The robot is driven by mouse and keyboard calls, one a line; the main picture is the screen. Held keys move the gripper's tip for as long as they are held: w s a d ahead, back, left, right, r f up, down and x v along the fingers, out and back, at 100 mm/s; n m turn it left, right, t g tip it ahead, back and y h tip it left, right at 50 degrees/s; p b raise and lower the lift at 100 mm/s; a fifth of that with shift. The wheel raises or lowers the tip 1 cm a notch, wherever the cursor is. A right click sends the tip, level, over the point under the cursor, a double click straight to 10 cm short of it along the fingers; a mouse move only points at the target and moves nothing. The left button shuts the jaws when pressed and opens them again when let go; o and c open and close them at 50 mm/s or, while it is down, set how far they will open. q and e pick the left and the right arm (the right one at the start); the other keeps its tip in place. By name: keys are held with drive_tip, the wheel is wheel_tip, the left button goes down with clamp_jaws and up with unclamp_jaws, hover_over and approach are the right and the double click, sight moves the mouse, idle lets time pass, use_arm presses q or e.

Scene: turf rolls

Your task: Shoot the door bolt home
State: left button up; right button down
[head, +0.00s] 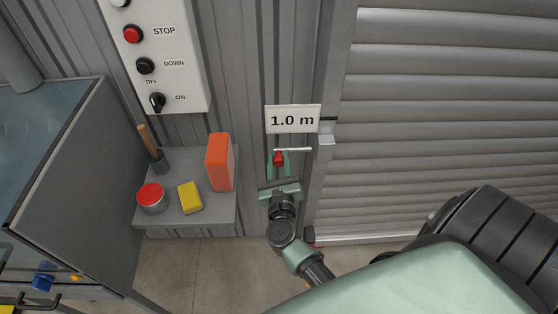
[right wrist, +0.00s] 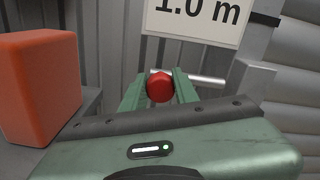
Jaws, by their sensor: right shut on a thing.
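The door bolt (head: 297,149) is a thin pale metal rod lying level under the 1.0 m sign, with a red knob (head: 279,158) near its left end. My right gripper (head: 279,161) is shut on the red knob. In the right wrist view the knob (right wrist: 159,87) sits between the two green fingers, and the rod (right wrist: 207,79) runs out to the right. Its right end shows just left of a grey metal bracket (head: 326,141) on the door frame, with a small gap seeming to lie between them. The gripper hides the bolt's mount. My left gripper is out of view.
A grey shelf (head: 220,214) left of the bolt holds an orange block (head: 219,162), a yellow block (head: 190,197), a red-topped tin (head: 151,198) and a wooden-handled tool (head: 150,143). A control panel (head: 185,70) hangs above. The shutter door (head: 450,100) fills the right.

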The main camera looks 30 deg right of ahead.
sight(298, 151)
idle(0.3)
drive_tip(key=s+d, duration=0.2)
drive_tip(key=d, duration=0.1)
drive_tip(key=s+d, duration=0.1)
drive_tip(key=shift+d+f+b, duration=0.1)
drive_tip(key=shift+d+b, duration=0.2)
drive_tip(key=shift+d, duration=0.05)
drive_tip(key=shift+w+a, duration=0.1)
drive_tip(key=c, duration=1.4)
unclamp_jaws()
drive_tip(key=o, duration=0.3)
drive_tip(key=shift+d, duration=0.2)
